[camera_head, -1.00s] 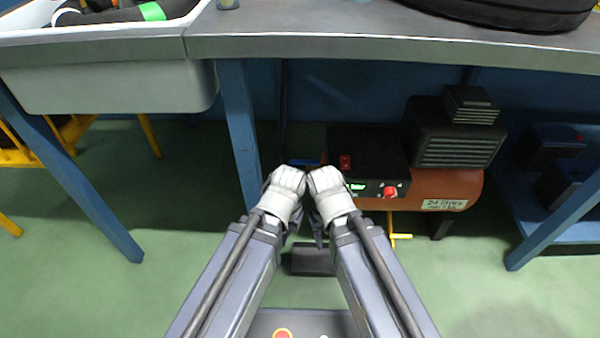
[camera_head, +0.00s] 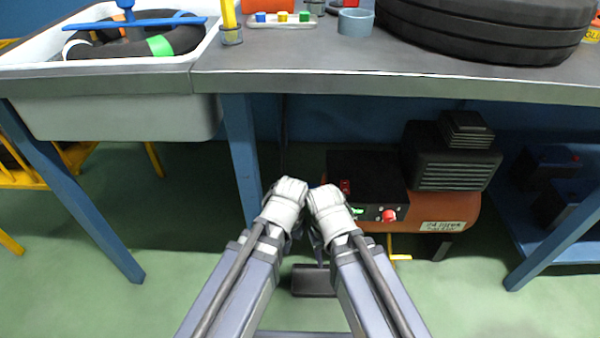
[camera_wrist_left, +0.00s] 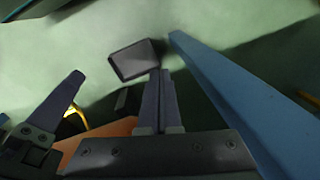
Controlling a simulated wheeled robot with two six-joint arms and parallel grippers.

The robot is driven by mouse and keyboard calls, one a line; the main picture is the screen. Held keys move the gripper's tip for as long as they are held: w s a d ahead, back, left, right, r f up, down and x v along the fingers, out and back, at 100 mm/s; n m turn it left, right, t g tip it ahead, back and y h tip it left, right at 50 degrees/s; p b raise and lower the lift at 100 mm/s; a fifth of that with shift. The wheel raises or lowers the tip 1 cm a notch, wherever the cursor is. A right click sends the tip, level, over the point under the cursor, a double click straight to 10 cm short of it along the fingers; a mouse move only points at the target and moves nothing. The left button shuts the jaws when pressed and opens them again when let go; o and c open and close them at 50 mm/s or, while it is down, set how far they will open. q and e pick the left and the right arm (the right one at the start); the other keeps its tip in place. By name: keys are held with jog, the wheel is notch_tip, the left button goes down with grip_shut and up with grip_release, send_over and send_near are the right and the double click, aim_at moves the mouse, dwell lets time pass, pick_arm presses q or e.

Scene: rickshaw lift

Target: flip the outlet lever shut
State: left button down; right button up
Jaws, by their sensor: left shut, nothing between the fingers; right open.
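The orange compressor (camera_head: 465,212) stands under the bench, with a black box, a red knob (camera_head: 389,215) and a red switch (camera_head: 345,186). A small bit of blue (camera_head: 314,185) shows behind my wrists; I cannot tell whether it is the outlet lever or how it is turned. My left gripper (camera_head: 285,203) and right gripper (camera_head: 328,208) are side by side left of the compressor, their fingertips hidden in the head view. In the left wrist view my left gripper (camera_wrist_left: 160,75) is shut and empty, pointing at the floor. The right gripper is open.
The blue bench leg (camera_head: 242,150) is close to my left gripper; it also shows in the left wrist view (camera_wrist_left: 220,95). A dark pad (camera_head: 313,281) lies on the green floor. A white basin (camera_head: 115,115) hangs at left.

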pick_arm(q)
jog(key=w+d+r+n+t+h+p, duration=0.1)
jog(key=w+d+r+n+t+p, duration=0.1)
jog(key=w+r+p, duration=1.3)
jog(key=w+r+n+t, duration=0.1)
jog(key=w+r, duration=0.2)
jog(key=shift+d, duration=0.2)
pick_arm(e)
notch_tip(320, 180, up, 17)
pick_arm(q)
jog(key=shift+f, duration=0.1)
pick_arm(e)
jog(key=shift+d+f, duration=0.1)
jog(key=shift+f, duration=0.1)
pick_arm(q)
jog(key=b+x, duration=1)
jog(key=s, duration=0.3)
jog(key=shift+s+d+r+p, duration=0.1)
jog(key=shift+s+r+p, duration=0.15)
jog(key=shift+s+p, duration=0.1)
pick_arm(e)
notch_tip(320, 180, down, 9)
pick_arm(q)
jog(key=shift+n, duration=0.3)
